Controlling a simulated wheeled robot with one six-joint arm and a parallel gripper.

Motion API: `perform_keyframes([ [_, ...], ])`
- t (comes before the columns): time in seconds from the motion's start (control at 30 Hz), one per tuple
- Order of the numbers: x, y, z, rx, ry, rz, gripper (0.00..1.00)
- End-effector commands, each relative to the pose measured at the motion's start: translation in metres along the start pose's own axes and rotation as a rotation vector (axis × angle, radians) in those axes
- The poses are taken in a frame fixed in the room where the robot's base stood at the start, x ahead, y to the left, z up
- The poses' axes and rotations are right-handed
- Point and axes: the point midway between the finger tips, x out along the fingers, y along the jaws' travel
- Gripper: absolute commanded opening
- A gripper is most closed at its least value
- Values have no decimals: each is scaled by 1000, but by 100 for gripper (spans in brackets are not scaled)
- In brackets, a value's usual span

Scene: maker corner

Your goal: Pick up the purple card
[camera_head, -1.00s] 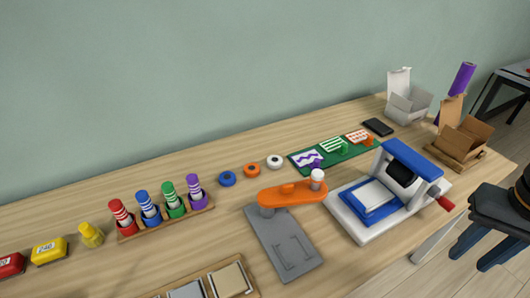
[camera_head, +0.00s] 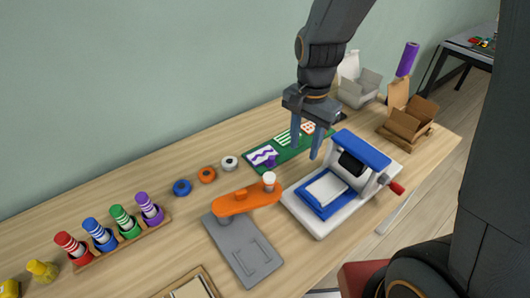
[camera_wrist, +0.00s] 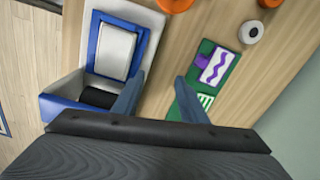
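The purple card (camera_head: 261,154) is white with a purple wavy line. It lies at the left end of a green mat (camera_head: 286,154), beside a card with green stripes (camera_head: 286,137) and one with an orange pattern (camera_head: 308,127). A small purple piece (camera_head: 270,162) is at the card's front edge. My gripper (camera_head: 305,153) is open and empty, pointing down above the table to the right of the purple card. In the wrist view the purple card (camera_wrist: 218,66) is right of my gripper (camera_wrist: 156,94), not between the fingers.
A blue and white press (camera_head: 322,195) with a red handle stands close in front of my gripper. An orange-armed grey tool (camera_head: 240,245) is to the left. Tape rolls (camera_head: 207,174) lie left of the mat. Boxes (camera_head: 410,120) stand at the far right.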

Motion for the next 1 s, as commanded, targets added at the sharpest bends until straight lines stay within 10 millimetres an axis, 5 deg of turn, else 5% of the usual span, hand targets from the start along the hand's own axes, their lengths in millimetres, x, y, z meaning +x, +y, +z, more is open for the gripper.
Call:
perform_keyframes([
  [0.2,8,-62,6,408,-2,7,39],
  [0.4,17,-92,11,639,-1,8,39],
  [1.0,64,-93,14,705,-2,12,39],
])
